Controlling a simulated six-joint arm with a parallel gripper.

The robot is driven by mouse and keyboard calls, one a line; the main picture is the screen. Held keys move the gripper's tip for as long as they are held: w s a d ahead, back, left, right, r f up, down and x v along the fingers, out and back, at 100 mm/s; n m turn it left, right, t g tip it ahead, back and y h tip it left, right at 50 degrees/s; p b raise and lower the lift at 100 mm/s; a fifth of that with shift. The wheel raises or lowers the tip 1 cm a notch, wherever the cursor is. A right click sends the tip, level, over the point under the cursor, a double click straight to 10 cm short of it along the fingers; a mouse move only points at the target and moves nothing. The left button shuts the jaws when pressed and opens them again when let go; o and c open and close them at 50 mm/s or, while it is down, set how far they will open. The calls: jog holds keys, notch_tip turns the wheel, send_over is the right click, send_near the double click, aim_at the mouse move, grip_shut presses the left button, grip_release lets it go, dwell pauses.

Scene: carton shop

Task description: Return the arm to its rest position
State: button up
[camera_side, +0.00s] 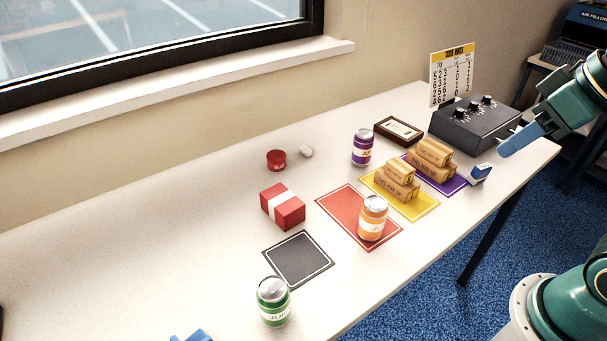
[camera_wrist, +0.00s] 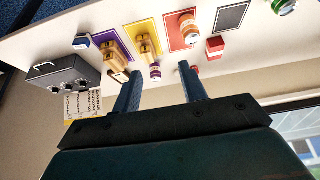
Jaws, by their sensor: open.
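My gripper (camera_side: 528,137) is at the right in the side view, raised beyond the right edge of the table (camera_side: 130,262). In the wrist view my gripper (camera_wrist: 157,75) shows two blue fingers spread apart with nothing between them. The tabletop and its objects lie well away from the fingers. The rest position itself has no mark that I can see.
A black control box (camera_side: 476,123) stands close to my gripper, with a code sign (camera_side: 452,75) behind it. Cartons (camera_side: 397,183) sit on yellow and purple mats. An orange can (camera_side: 372,218) stands on the red mat (camera_side: 340,210).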

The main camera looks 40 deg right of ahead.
jog(key=shift+s+f, duration=0.6)
jog(key=shift+s, duration=0.2)
